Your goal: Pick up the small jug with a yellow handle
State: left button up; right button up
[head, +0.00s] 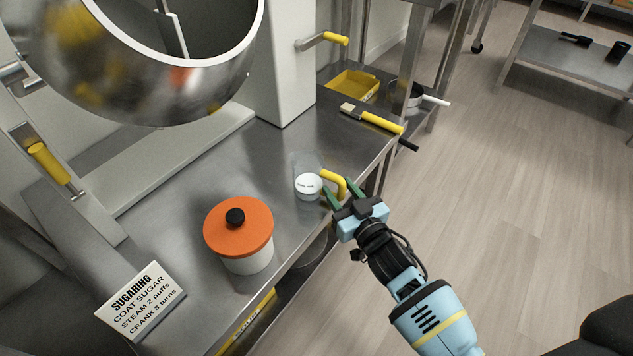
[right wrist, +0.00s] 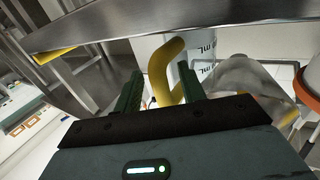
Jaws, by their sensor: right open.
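The small clear jug (head: 308,176) with a yellow handle (head: 335,181) stands upright on the steel table near its right edge. A white label shows on its lower front. My right gripper (head: 340,192) is at the handle side of the jug, with its green fingers open. Whether either finger touches the handle cannot be told. My left gripper is out of view.
A white pot with an orange lid (head: 239,230) stands left of the jug. A yellow-handled brush (head: 372,119) lies behind it near the edge. Table between pot and white column is clear.

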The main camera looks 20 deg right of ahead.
aim_at(343, 182)
grip_shut()
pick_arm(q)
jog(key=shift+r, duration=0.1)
pick_arm(e)
jog(key=shift+r, duration=0.1)
jog(key=shift+r+p, duration=0.3)
jog(key=shift+r, duration=0.15)
jog(key=r, duration=0.1)
jog(key=r+p, duration=0.1)
jog(key=r, duration=0.1)
jog(key=shift+s+p, duration=0.25)
jog(key=shift+p, duration=0.05)
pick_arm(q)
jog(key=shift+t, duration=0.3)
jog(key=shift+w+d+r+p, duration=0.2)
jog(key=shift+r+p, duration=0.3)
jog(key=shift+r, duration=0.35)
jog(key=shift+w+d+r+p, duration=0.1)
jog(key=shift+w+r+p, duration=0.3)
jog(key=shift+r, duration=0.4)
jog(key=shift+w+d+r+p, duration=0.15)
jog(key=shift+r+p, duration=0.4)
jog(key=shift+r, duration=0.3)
pick_arm(e)
jog(key=a+r+v, duration=0.1)
jog(key=a+v, duration=0.2)
jog(key=v, duration=1.2)
jog(key=shift+s+a, duration=0.35)
jog(key=shift+s, duration=0.05)
